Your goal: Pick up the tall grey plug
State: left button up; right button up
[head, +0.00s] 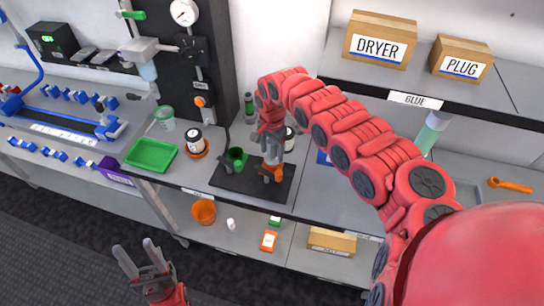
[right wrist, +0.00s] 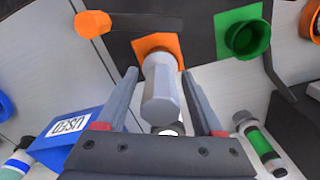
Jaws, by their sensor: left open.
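The tall grey plug (right wrist: 161,92) stands on an orange base (right wrist: 157,45) in the right wrist view. My right gripper (right wrist: 159,76) has one finger on each side of the plug, with a narrow gap visible on both sides. In the head view the plug (head: 272,154) is partly hidden under my right gripper (head: 268,172), above the black mat. My left gripper (head: 137,248) is open and empty at the lower left, over the floor in front of the bench.
A green cup (head: 235,158) stands on the black mat (head: 228,183) beside the plug. A blue "USED" bin (right wrist: 72,130) is near my right gripper. The shelf (head: 460,97) carries DRYER and PLUG boxes.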

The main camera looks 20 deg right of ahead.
grip_shut()
jog(key=shift+r, duration=0.1)
